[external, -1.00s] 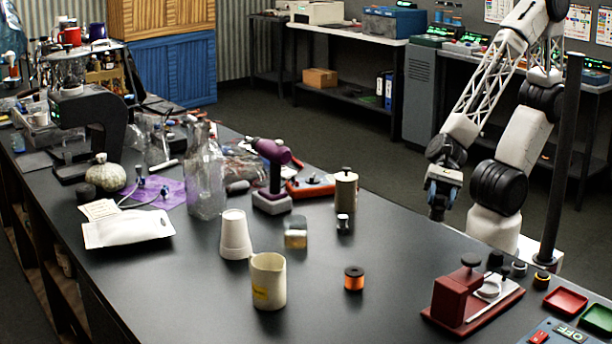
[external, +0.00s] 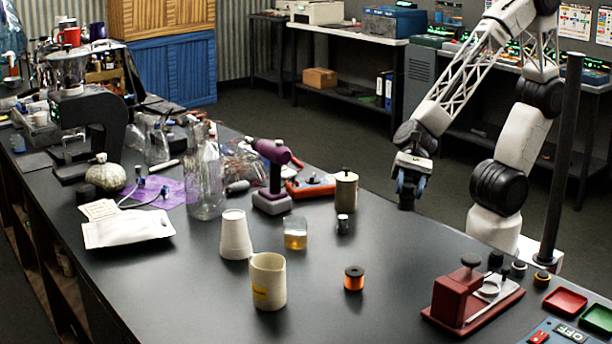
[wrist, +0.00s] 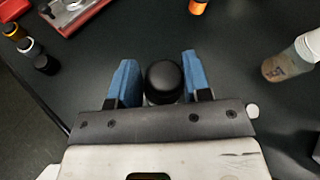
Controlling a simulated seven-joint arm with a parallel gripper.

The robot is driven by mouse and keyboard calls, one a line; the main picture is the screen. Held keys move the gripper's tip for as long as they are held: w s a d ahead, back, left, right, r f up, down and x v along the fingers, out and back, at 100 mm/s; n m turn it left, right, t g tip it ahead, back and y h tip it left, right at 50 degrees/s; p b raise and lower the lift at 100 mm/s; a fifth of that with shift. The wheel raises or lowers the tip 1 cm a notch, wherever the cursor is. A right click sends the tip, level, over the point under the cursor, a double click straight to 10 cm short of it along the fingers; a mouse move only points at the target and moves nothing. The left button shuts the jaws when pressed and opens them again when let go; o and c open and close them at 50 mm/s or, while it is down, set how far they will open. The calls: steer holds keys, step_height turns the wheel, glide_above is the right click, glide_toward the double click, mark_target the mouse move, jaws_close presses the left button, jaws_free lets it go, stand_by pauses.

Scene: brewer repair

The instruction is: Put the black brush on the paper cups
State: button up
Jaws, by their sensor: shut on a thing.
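My gripper (external: 408,191) hangs at the far edge of the table, right of the middle. Its blue fingers (wrist: 155,82) are shut on the black brush (wrist: 163,78), whose rounded black top shows between them. The brush also shows as a dark end below the fingers in the external view (external: 406,203). The paper cups (external: 235,236) are a white upside-down stack standing on the table, well to the left of my gripper and nearer the camera.
A cream beaker (external: 268,282) stands in front of the cups. A small amber jar (external: 295,234), a dark-topped vial (external: 343,224) and a canister (external: 346,190) stand between cups and gripper. An orange spool (external: 354,279) and a red press (external: 460,297) are nearer. The table's middle right is clear.

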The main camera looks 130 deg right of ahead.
steer(key=w+d+r, duration=0.3)
steer(key=w+d, duration=0.6)
steer(key=w, duration=0.1)
steer(key=w+d+r+n+g+y, duration=0.1)
steer(key=w+d+r, duration=0.2)
steer(key=w+d, duration=0.7)
steer(key=shift+w+r, duration=0.2)
steer(key=shift+w, duration=0.35)
steer(key=shift+a, duration=0.1)
glide_above(236, 214)
steer(key=shift+w+f, duration=0.1)
steer(key=shift+f, duration=0.65)
steer(key=shift+f, duration=0.15)
steer(key=shift+f, duration=1.6)
steer(key=shift+f, duration=0.15)
